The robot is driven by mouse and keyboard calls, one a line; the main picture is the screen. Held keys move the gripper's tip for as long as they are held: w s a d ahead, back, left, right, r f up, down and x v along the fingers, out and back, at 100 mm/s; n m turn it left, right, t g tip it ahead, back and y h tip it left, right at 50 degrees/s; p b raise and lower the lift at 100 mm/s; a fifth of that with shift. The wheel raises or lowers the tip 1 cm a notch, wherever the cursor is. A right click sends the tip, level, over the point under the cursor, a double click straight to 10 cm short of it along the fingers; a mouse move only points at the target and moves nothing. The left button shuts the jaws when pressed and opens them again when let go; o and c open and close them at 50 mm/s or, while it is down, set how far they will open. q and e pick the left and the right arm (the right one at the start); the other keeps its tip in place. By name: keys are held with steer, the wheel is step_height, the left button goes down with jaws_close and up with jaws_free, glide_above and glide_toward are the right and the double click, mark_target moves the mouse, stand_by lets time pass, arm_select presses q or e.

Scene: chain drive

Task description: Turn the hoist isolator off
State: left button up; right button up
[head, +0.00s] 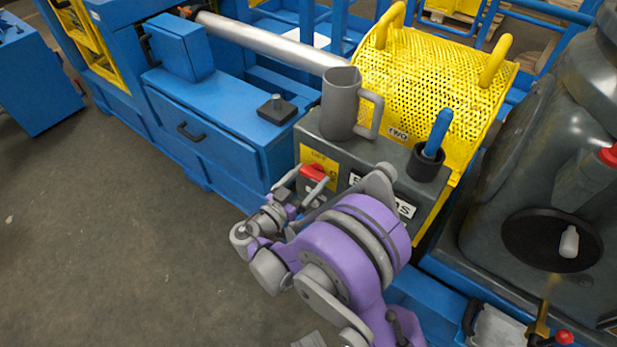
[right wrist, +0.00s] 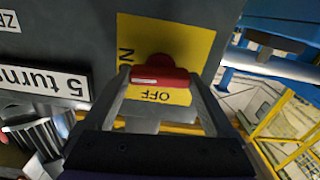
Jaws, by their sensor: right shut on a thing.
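The hoist isolator is a red handle (head: 314,172) on a yellow plate (head: 311,154), on the front of a dark grey box (head: 345,155). In the right wrist view the red handle (right wrist: 160,78) lies crosswise between the fingertips. The yellow plate (right wrist: 195,38) there shows OFF upside down beside the handle, and ON sideways, partly hidden. I cannot tell which word the handle points to. My right gripper (head: 306,187) is shut on the red handle, one finger at each end. My left gripper is out of view.
A grey mug (head: 339,103) and a black cup with a blue handle (head: 438,133) stand on the box top. Beside the isolator is a white label (right wrist: 43,82). A yellow perforated guard (head: 435,75) rises behind. Open floor (head: 110,220) lies left.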

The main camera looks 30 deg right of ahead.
steer(key=n, duration=0.8)
steer(key=shift+f+n+b, duration=0.1)
steer(key=shift+n+b, duration=0.2)
steer(key=shift+b, duration=0.1)
steer(key=n, duration=0.4)
steer(key=shift+n+b, duration=0.4)
steer(key=shift+n, duration=1.8)
steer(key=o, duration=1.1)
steer(key=shift+c, duration=0.2)
steer(key=shift+a, duration=0.1)
